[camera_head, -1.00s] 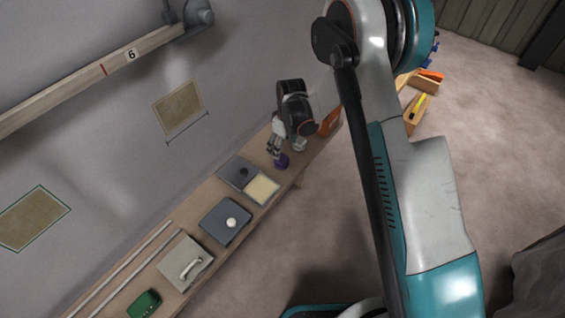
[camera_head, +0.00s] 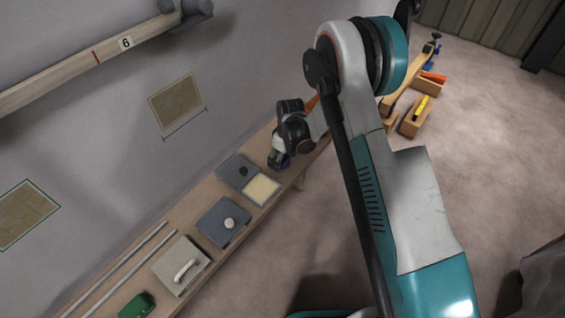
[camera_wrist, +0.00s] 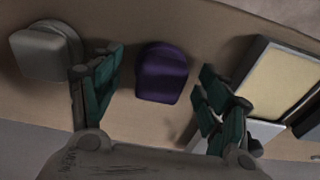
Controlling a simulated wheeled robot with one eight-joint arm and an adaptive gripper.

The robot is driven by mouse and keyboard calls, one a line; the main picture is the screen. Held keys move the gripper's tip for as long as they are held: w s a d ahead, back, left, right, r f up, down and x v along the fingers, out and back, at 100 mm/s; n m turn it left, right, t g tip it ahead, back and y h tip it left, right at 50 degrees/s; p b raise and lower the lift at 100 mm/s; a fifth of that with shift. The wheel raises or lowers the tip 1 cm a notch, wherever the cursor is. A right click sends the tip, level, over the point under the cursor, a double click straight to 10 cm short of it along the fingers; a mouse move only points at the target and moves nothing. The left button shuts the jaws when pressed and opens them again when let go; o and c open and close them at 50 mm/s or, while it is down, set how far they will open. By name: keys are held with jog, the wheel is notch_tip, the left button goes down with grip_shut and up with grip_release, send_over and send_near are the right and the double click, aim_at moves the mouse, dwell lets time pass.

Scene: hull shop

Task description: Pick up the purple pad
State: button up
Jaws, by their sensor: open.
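The purple pad (camera_wrist: 162,72) lies on the wooden shelf and shows between my open fingers in the wrist view. My gripper (camera_wrist: 158,95) is open, with one green-lined finger on each side of the pad and clear gaps on both sides. In the head view my gripper (camera_head: 279,162) is low over the far part of the shelf. There it hides nearly all of the pad, with only a trace of purple showing beside the fingers.
On the shelf (camera_head: 255,213) near the gripper are a cream-topped tray (camera_head: 262,188) and a grey plate with a dark knob (camera_head: 238,172). A grey rounded thing (camera_wrist: 42,52) stands close beside one finger. Further along are more handled plates and a green object (camera_head: 137,306).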

jog(key=shift+r, duration=0.1)
jog(key=c, duration=1.2)
jog(key=shift+o, duration=0.2)
notch_tip(320, 180, up, 20)
jog(key=p, duration=0.7)
jog(key=shift+o, duration=0.8)
jog(key=shift+c, duration=0.2)
